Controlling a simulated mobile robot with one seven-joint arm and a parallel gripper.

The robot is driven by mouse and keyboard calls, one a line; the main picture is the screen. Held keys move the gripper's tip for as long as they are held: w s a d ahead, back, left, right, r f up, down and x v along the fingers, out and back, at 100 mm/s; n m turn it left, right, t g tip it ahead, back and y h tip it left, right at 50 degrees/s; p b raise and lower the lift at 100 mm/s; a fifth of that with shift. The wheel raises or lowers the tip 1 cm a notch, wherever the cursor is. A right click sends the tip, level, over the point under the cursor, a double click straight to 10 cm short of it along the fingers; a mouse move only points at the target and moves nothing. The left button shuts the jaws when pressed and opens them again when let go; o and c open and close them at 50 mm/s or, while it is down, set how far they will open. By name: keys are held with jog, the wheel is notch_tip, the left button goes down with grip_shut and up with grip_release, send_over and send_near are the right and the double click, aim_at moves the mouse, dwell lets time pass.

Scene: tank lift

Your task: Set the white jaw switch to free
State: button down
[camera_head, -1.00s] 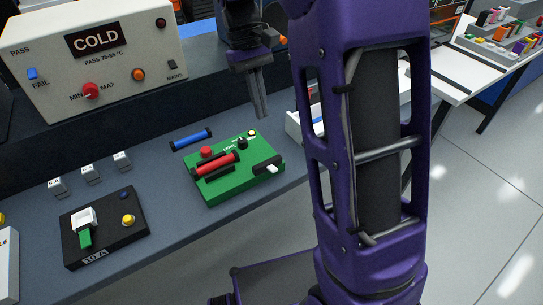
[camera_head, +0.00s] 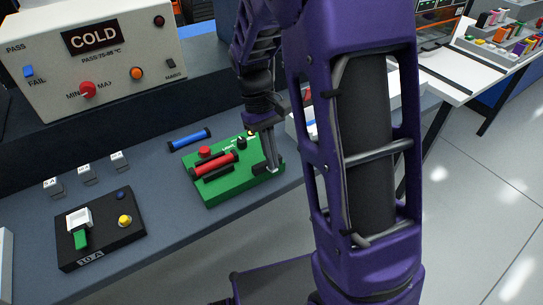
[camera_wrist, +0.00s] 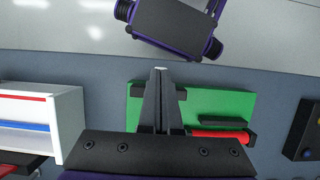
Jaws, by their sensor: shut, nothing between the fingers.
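The green board (camera_head: 222,189) lies on the grey bench and also shows in the wrist view (camera_wrist: 213,101). The white jaw switch (camera_head: 276,171) is at its right front corner, in a black housing. My gripper (camera_head: 272,166) is shut and empty, with its fingers pointing down right at the switch and covering most of it. In the wrist view the shut fingers (camera_wrist: 161,75) lie over the black housing, and only a small white bit shows at their tips. I cannot tell whether they touch the switch or which way it is set.
A red cylinder (camera_head: 213,164) and a red knob (camera_head: 205,151) are on the board. A blue cylinder (camera_head: 189,139) lies behind it. A black box (camera_head: 101,233) with a green lever stands at left, the COLD panel (camera_head: 95,68) behind. A white rack (camera_wrist: 40,120) shows in the wrist view.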

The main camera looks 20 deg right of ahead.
jog(key=shift+s+f+t+b, duration=0.15)
jog(key=shift+s+t+b, duration=0.1)
jog(key=shift+t+b, duration=0.45)
jog(key=t+b, duration=0.1)
jog(key=b, duration=0.1)
jog(key=s+f+t+y+b, duration=0.1)
jog(key=b, duration=0.1)
jog(key=shift+d+t, duration=0.2)
jog(key=shift+t, duration=0.2)
jog(key=shift+s+d+f+t+y+b, duration=0.1)
jog(key=shift+s+t+y+b, duration=0.25)
jog(key=shift+t+b, duration=0.3)
jog(key=shift+w+r+p, duration=0.1)
jog(key=shift+r+p, duration=0.1)
jog(key=shift+p, duration=0.15)
jog(key=shift+w, duration=0.1)
jog(key=shift+w+a+r+p, duration=0.2)
jog(key=shift+w+a+p, duration=0.1)
jog(key=shift+w, duration=0.4)
